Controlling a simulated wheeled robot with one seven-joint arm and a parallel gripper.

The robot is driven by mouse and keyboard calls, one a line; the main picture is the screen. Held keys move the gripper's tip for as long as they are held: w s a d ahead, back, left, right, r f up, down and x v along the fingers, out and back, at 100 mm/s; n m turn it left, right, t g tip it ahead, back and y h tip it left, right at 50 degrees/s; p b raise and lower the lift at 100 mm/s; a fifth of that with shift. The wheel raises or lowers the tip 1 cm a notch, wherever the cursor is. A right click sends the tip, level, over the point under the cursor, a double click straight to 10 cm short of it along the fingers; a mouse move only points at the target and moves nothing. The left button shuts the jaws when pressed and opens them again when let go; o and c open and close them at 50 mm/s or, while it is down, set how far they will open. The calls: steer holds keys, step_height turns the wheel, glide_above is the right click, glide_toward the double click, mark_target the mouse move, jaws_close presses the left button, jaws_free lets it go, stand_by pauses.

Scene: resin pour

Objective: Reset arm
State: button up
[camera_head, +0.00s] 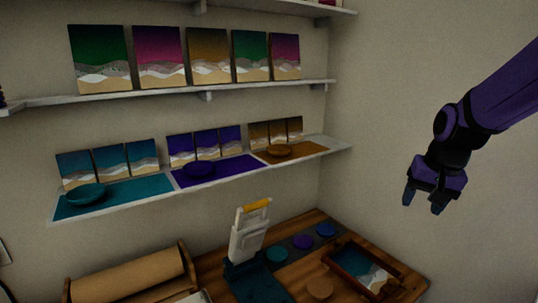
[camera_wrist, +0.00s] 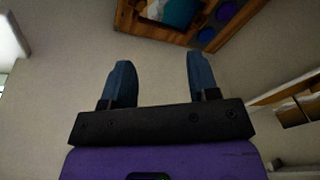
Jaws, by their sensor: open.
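My gripper (camera_head: 424,200) hangs at the right of the head view, on my purple and black arm, in front of the bare wall. It is open and empty, with its two blue fingertips apart and pointing down. In the wrist view my gripper (camera_wrist: 158,85) shows both fingers spread with nothing between them. It touches nothing and is up to the right of the wooden table (camera_head: 318,222).
A framed wave picture (camera_head: 365,272), coloured discs (camera_head: 303,242) and a white device with a yellow handle (camera_head: 248,235) are on the table. A paper roll (camera_head: 130,278) stands left. Wall shelves (camera_head: 240,86) hold painted panels. The space around my gripper is clear.

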steer(key=s+a+r+n+t, duration=0.1)
steer(key=s+r, duration=0.3)
steer(key=s, duration=0.6)
steer(key=s+a+r+n+t, duration=0.1)
steer(key=s+r+n, duration=0.2)
steer(key=s, duration=0.7)
step_height(320, 180, up, 2)
steer(key=shift+s+a+r+t+h, duration=0.2)
steer(key=shift+a+r+t+h, duration=0.05)
steer(key=shift+a+t+h, duration=0.15)
